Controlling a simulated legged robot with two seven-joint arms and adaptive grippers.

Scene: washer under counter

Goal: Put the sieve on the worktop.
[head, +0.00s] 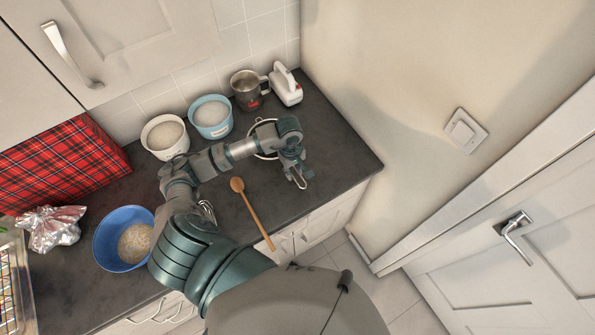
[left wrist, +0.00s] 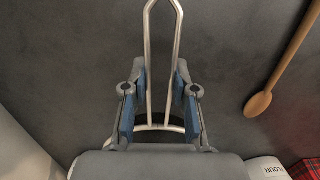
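The sieve (head: 262,155) is partly hidden behind my left arm in the head view, with a bit of its pale round rim showing. Its wire handle loop (head: 300,182) sticks out past my left gripper (head: 293,166). In the left wrist view the handle (left wrist: 148,40) runs between the blue finger pads of my left gripper (left wrist: 160,82), which close in on its two wires. The sieve is over the dark worktop (head: 325,150); whether it touches it I cannot tell. My right gripper is not in view.
A wooden spoon (head: 252,213) lies near the front edge. A blue bowl (head: 105,250), a cream bowl (head: 150,148), a light-blue bowl (head: 209,132), a metal mug (head: 246,101) and a white mixer (head: 286,92) stand on the worktop. Its right end is clear.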

